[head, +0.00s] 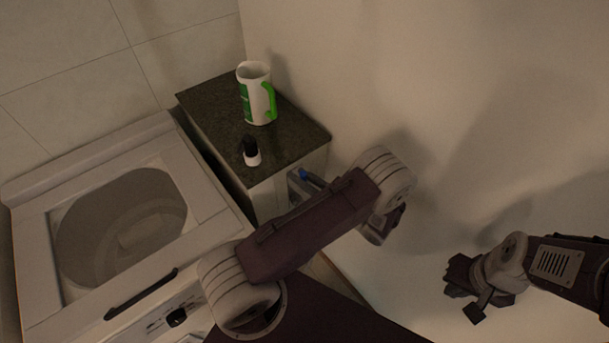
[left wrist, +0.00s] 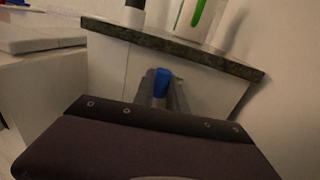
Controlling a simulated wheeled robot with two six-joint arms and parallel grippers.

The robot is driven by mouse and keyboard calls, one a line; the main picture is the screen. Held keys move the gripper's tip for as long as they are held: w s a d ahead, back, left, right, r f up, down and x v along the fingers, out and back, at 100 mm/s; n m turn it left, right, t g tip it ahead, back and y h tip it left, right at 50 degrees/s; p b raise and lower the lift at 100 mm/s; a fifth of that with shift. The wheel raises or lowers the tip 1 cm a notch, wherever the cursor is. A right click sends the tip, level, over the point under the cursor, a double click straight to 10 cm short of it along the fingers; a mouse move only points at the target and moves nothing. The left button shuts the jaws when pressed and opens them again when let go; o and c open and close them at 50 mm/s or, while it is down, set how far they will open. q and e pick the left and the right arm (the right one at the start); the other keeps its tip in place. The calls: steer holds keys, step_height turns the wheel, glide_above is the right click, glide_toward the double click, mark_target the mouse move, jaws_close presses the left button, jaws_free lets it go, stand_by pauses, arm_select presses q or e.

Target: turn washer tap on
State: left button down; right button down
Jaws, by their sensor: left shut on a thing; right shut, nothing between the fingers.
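The washer tap has a blue handle (head: 309,177) in front of the small cabinet; the handle also shows in the left wrist view (left wrist: 162,80). My left gripper (left wrist: 161,92) is shut on the blue handle, with grey fingers on both sides of it. In the head view my left gripper (head: 300,184) is partly hidden behind my own arm. The rest of the tap is hidden by the fingers and arm. The white washer (head: 40,225) stands at the left, with a large round window and a dark knob. My right gripper (head: 466,284) is shut and empty at the lower right, away from the tap.
A cabinet with a dark stone top (head: 210,98) stands between washer and wall. The wall is close on the right.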

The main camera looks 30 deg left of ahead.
arm_select(q)
steer(key=shift+w+m, duration=0.15)
steer(key=shift+m, duration=0.35)
arm_select(e)
steer(key=shift+w+d+r, duration=0.1)
steer(key=shift+w+r, duration=0.1)
steer(key=shift+w, duration=0.05)
arm_select(q)
steer(key=c, duration=1.4)
jaws_free()
steer(key=shift+d, duration=0.1)
steer(key=shift+o, duration=0.2)
steer(key=shift+w, duration=0.1)
arm_select(e)
steer(key=shift+w, duration=0.1)
arm_select(q)
steer(key=shift+d, duration=0.1)
arm_select(e)
steer(key=shift+f, duration=0.1)
arm_select(q)
steer(key=s+d+b, duration=0.1)
steer(key=d, duration=0.7)
steer(key=shift+s+d, duration=0.35)
steer(key=shift+s, duration=0.05)
arm_select(e)
steer(key=shift+f, duration=0.7)
